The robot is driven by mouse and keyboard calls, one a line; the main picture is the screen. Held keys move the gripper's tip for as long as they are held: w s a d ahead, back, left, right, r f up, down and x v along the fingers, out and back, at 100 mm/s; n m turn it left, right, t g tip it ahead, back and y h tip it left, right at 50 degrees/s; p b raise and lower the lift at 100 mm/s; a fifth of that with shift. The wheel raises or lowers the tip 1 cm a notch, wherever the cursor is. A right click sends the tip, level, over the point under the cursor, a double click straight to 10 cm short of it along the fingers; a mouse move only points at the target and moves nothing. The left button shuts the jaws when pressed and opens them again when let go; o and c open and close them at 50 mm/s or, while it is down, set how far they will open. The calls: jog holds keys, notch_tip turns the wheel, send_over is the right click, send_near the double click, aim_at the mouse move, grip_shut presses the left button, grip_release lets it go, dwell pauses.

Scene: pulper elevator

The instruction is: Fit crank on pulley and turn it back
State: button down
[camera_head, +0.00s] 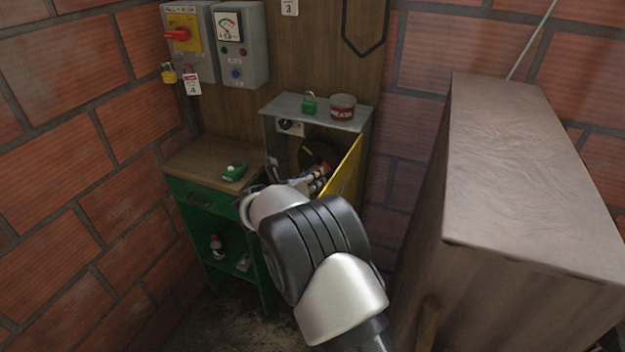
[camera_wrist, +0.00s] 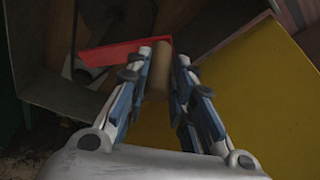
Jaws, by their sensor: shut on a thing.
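The crank shows in the wrist view as a red arm (camera_wrist: 112,53) with a tan wooden handle (camera_wrist: 159,72). My gripper (camera_wrist: 166,58) is shut on the handle, which stands between its two fingers. The red arm runs left from the handle, past a grey round part (camera_wrist: 84,72). I cannot tell whether the crank sits on a shaft. In the head view, my gripper (camera_head: 307,183) reaches into the grey box. The dark pulley (camera_head: 313,151) is partly visible behind it; my arm hides much of the box's inside.
The yellow door (camera_head: 346,178) stands open close to my gripper's right. A green cabinet (camera_head: 210,163) is at left, a large brown block (camera_head: 520,150) at right.

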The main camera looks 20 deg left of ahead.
jog(key=shift+w, duration=0.15)
jog(key=shift+w+r, duration=0.1)
jog(key=shift+w, duration=0.25)
jog(key=shift+w+d, duration=0.1)
jog(key=shift+w, duration=0.6)
dwell(0.5)
dwell(0.4)
jog(key=p, duration=0.1)
jog(key=a+n+p, duration=0.1)
jog(key=shift+a+r+h+p, duration=0.2)
jog(key=shift+r+h+p, duration=0.1)
jog(key=shift+r+p, duration=0.1)
jog(key=shift+a, duration=0.15)
jog(key=shift+w+a+r+n+h, duration=0.1)
jog(key=shift+a+r+n+h, duration=0.15)
jog(key=shift+a+n, duration=0.2)
jog(key=shift+w+a+r+n+h, duration=0.1)
jog(key=shift+a+n+h, duration=0.15)
jog(key=shift+a+n, duration=0.15)
